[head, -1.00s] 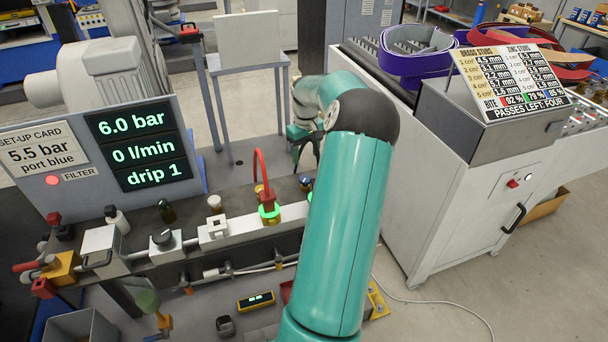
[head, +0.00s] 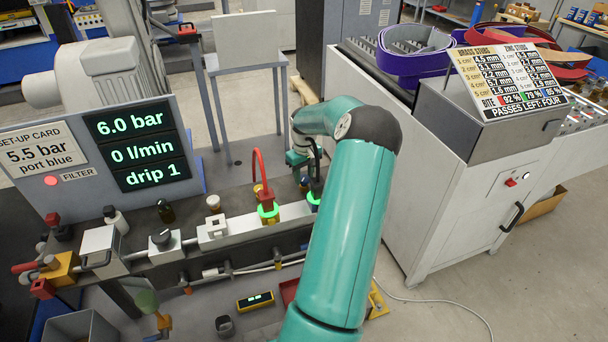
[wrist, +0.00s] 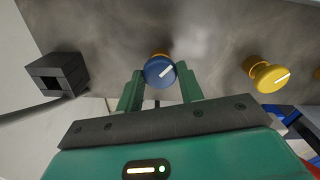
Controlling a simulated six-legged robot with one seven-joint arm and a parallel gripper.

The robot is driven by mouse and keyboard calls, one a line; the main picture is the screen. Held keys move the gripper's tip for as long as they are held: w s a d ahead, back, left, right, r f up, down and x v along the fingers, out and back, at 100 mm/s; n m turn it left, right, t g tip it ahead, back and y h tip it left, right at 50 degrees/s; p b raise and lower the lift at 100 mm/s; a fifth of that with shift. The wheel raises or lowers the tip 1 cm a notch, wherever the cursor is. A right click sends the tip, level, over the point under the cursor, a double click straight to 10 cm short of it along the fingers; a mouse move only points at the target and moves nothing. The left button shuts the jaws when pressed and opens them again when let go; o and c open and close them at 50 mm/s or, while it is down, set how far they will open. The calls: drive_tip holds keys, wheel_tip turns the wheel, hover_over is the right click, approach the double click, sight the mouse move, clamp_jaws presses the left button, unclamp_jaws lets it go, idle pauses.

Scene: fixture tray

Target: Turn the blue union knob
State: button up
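The blue union knob (wrist: 160,71) is round with a white pointer line slanting to the upper right in the wrist view. My gripper (wrist: 162,80) is open, with one green finger on each side of the knob near the fingertips. The knob nearly fills the gap; contact is not clear. In the head view my gripper (head: 311,168) is over the right end of the bench, and the blue knob is hidden there. A yellow knob (wrist: 271,77) with a white line stands to the right in the wrist view.
A dark block with a square opening (wrist: 57,76) stands left in the wrist view. A red hose (head: 261,178) rises beside my gripper in the head view. The display (head: 139,147) reads 6.0 bar, 0 l/min, drip 1. A card reads 5.5 bar, port blue.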

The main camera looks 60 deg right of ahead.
drive_tip(key=c, duration=0.4)
drive_tip(key=shift+r+m, duration=0.1)
drive_tip(key=shift+m, duration=0.2)
drive_tip(key=m, duration=0.4)
drive_tip(key=shift+w, duration=0.1)
drive_tip(key=m, duration=0.5)
idle(0.5)
drive_tip(key=o, duration=1)
